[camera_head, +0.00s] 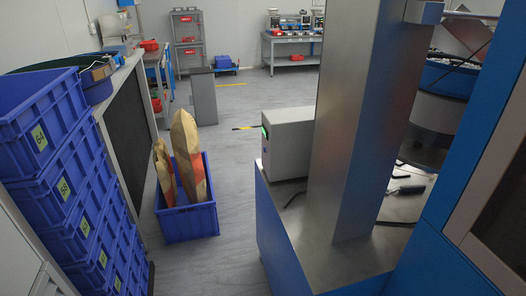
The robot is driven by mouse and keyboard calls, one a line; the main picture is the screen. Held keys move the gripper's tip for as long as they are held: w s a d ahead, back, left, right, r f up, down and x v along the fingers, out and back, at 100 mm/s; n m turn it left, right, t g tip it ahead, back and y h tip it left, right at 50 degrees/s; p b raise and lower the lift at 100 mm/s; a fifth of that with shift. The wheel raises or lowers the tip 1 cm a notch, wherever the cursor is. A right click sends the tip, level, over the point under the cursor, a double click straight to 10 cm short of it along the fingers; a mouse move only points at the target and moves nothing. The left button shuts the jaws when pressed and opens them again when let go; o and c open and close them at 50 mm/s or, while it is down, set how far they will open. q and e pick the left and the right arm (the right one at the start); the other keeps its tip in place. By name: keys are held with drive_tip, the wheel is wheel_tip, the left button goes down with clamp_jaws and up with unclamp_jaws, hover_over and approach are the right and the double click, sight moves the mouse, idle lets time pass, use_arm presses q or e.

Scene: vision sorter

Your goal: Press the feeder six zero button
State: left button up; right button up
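A grey-white control box (288,143) sits on the metal top of the blue machine base (277,228), left of a wide steel column. A small green light (264,131) shows on the box's narrow left face, with small dark details below it. The face is seen at a steep angle, so I cannot read any button or number there. I cannot tell whether this is the feeder in question. Neither of my grippers is in view.
Blue crates (62,165) with yellow-green labels are stacked at the left. A blue bin (187,222) with paper bags (188,150) stands on the floor. The grey floor (229,186) between bin and machine is clear. The steel column (345,120) blocks part of the view.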

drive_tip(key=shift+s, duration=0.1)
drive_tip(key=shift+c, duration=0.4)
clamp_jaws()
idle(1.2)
